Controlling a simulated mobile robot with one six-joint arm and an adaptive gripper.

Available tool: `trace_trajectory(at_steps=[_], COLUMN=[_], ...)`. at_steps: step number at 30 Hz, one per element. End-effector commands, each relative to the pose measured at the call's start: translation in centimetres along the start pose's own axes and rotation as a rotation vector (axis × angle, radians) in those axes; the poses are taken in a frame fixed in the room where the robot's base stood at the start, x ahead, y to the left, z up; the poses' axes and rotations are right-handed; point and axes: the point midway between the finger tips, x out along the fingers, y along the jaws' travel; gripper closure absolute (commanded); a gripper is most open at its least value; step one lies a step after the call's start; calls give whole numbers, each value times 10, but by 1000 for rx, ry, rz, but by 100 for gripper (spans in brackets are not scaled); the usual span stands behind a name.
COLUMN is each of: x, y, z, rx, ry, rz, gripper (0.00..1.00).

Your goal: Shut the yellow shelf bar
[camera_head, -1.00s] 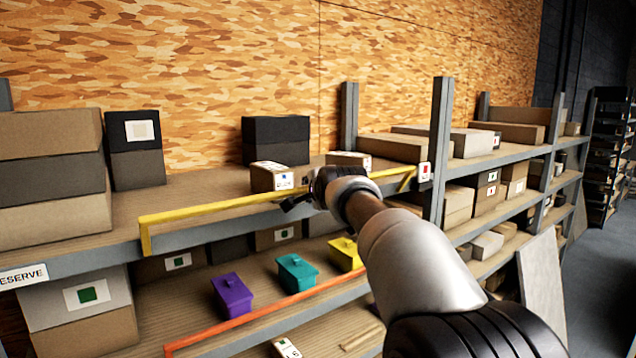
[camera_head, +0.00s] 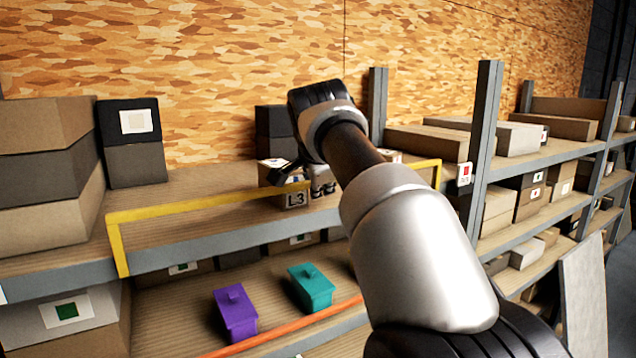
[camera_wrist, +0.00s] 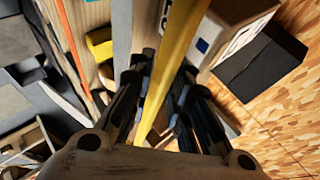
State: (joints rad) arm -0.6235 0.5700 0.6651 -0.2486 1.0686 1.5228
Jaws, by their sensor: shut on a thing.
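The yellow shelf bar (camera_head: 205,204) runs along the front of the upper shelf. Its left leg (camera_head: 118,250) and right leg (camera_head: 437,174) reach down toward the shelf edge, and the bar stands above that edge. My gripper (camera_head: 305,186) is at the bar right of its middle, in front of a small box marked L3 (camera_head: 285,196). In the wrist view, the bar (camera_wrist: 182,45) passes between the dark fingers of my gripper (camera_wrist: 163,88), which are shut on it. My arm hides part of the shelf behind.
An orange bar (camera_head: 290,330) runs along the lower shelf, by a purple bin (camera_head: 235,315) and a teal bin (camera_head: 311,288). Grey shelf posts (camera_head: 484,130) stand right of the yellow bar. Large boxes (camera_head: 45,150) stand at the left. A black box (camera_wrist: 262,68) shows in the wrist view.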

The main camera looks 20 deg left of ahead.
Motion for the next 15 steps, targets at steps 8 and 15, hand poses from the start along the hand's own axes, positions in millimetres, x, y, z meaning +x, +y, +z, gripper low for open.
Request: trace_trajectory(at_steps=[8, 15], x=[-4, -4], y=[-4, -4], z=[-1, 0], rx=[-2, -2], ry=[0, -1], rz=[-8, -8], gripper=[100, 76])
